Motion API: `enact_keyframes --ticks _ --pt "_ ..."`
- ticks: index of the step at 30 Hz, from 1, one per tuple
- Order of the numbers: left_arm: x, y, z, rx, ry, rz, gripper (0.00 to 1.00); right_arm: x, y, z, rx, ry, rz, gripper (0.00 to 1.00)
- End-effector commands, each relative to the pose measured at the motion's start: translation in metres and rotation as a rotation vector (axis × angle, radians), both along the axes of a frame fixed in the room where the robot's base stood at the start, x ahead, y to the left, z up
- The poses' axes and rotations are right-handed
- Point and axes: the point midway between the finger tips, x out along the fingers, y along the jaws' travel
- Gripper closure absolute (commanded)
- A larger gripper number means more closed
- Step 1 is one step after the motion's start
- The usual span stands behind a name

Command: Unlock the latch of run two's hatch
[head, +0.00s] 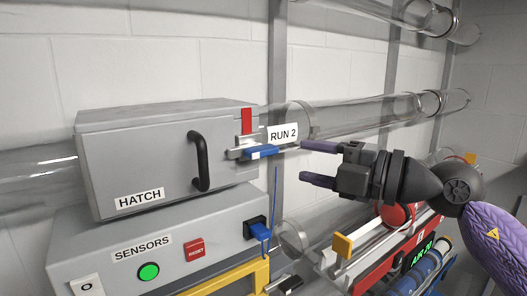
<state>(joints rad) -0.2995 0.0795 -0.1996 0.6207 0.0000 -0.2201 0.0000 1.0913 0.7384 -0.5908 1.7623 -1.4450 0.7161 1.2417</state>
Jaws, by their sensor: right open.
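Run two's hatch (140,155) is a grey box labelled HATCH with a black handle (199,162), at the left of the head view. Its lid looks closed. At its right edge is the latch, with a blue lever (261,152) on a grey mount and a red plate (246,121) above. The RUN 2 label (283,134) is just right of it. My right gripper (310,162) comes in from the right with its fingers apart and empty. Its fingertips point left, a short way right of the blue lever. My left gripper is not in view.
Below the hatch is a grey SENSORS box (120,270) with a green button (149,271) and a red button (194,249). A clear tube (360,112) runs along the wall behind the gripper. Red and yellow blower parts (342,245) lie below my right arm.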

Motion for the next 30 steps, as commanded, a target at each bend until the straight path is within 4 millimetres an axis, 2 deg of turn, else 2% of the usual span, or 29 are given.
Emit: enact_keyframes --ticks 3,9,15,23,30 --pt "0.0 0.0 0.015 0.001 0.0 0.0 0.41 0.013 0.025 0.006 0.006 0.0 0.007 0.46" --pt "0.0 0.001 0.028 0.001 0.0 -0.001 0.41 0.034 0.06 0.005 0.005 -0.001 0.006 0.46" --pt "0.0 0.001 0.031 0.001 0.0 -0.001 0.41 0.043 0.073 0.002 0.006 -0.002 0.005 0.46" --pt "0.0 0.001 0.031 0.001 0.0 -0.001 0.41 0.043 0.074 0.001 0.005 -0.003 0.005 0.46" --pt "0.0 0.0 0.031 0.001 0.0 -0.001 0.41 0.043 0.074 0.001 0.005 -0.003 0.005 0.96"
